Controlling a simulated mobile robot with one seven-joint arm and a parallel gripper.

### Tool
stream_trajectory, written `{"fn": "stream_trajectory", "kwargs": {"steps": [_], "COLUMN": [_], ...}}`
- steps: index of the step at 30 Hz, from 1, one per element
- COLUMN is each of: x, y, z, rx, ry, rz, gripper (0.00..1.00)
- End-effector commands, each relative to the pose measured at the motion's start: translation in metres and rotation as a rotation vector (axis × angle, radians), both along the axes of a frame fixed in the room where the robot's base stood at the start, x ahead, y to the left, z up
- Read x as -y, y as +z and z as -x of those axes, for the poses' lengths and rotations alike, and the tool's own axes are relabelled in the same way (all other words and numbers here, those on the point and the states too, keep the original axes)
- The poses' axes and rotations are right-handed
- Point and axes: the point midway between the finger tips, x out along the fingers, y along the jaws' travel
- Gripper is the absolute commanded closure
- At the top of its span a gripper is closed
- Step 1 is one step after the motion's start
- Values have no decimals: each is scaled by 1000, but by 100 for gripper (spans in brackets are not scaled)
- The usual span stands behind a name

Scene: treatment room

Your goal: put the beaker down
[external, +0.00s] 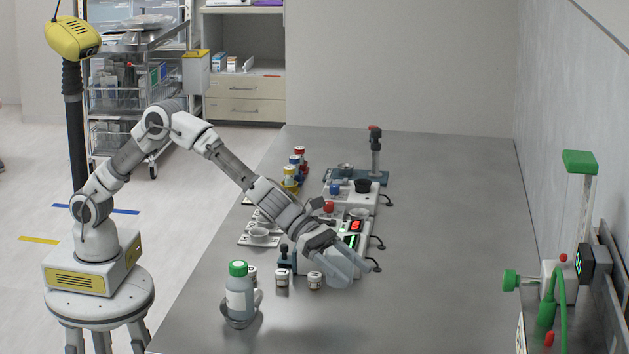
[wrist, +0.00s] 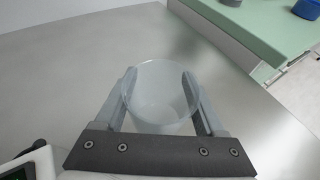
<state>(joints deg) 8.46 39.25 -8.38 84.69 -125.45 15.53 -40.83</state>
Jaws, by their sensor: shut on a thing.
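The beaker (wrist: 160,98) is a clear, translucent cup with a round open rim, seen from above between my fingers in the wrist view. It looks empty. My gripper (wrist: 160,88) is shut on it, with one grey finger on each side. In the external view my gripper (external: 350,272) points down and to the right over the grey metal table (external: 430,260), to the right of the small jars. The beaker is hard to make out there against the fingers. I cannot tell whether its base touches the table.
A green-capped bottle (external: 239,292) and small lidded jars (external: 315,281) stand left of my gripper. Devices with lit displays (external: 355,228) stand just behind it, with white cups (external: 259,234) farther left. Green-fitted apparatus (external: 560,280) lines the right wall. The table's right half is bare.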

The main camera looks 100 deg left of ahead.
Motion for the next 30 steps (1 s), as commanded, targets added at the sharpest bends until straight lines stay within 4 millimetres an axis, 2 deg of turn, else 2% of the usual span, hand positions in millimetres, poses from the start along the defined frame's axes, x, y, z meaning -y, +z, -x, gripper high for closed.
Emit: {"fn": "stream_trajectory", "kwargs": {"steps": [3, 6, 10, 17, 29, 30], "x": [-13, -17, -18, -18, -18, -18], "y": [-11, -15, -23, -57, -61, -59], "z": [-14, -19, -20, -20, -20, -20], "rx": [-1, 0, 0, -2, 1, 1], "ry": [1, -1, -2, -1, -1, -1], "rz": [0, 2, 1, 1, 0, 0], "gripper": [82, 82, 82, 82, 82, 21]}}
